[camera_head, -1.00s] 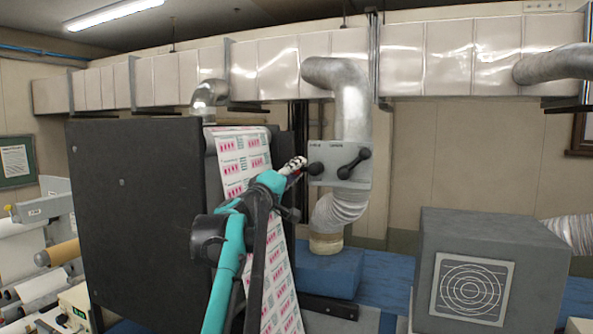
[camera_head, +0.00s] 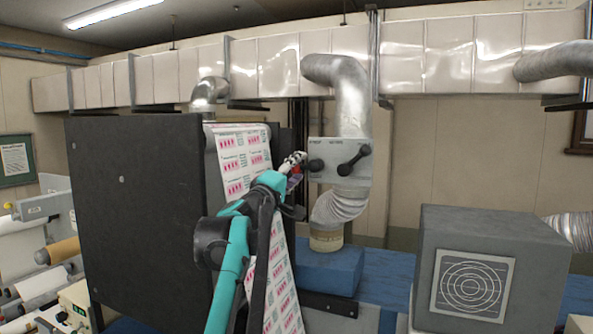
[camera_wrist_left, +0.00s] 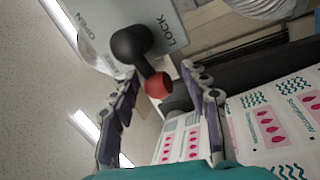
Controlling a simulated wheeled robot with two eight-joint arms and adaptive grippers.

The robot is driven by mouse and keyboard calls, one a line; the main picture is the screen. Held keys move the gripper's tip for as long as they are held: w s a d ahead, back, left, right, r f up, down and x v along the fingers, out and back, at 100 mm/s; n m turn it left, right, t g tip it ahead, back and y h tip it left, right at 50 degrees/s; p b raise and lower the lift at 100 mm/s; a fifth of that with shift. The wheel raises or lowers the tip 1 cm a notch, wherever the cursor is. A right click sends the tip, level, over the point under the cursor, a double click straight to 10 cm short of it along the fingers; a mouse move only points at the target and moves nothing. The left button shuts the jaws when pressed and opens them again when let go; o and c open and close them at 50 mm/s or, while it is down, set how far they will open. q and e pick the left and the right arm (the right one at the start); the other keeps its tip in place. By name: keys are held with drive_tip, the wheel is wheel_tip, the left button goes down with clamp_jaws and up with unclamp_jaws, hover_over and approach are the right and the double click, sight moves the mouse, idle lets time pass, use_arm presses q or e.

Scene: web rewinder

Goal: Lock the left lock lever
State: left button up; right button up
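A grey plate (camera_head: 335,144) on the metal duct carries two dark levers. The left lock lever (camera_head: 316,165) shows its dark hub beside my left gripper (camera_head: 293,160); its outer end is partly hidden. In the left wrist view, this lever (camera_wrist_left: 142,55) has a black hub and a red knob (camera_wrist_left: 158,85), on a plate marked OPEN and LOCK. The knob is at the mouth of my left gripper (camera_wrist_left: 163,100), between the two spread fingers, with gaps on both sides. The right lever (camera_head: 354,161) stands slanted, apart from the gripper. My right gripper is out of view.
The printed web (camera_head: 243,155) runs down close beside my left arm. A large dark panel (camera_head: 140,210) stands to the left. A grey box (camera_head: 490,265) is at the lower right, and a blue block (camera_head: 330,272) is under the duct pipe.

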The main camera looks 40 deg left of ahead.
use_arm(q)
drive_tip(key=v, duration=1.2)
idle(0.5)
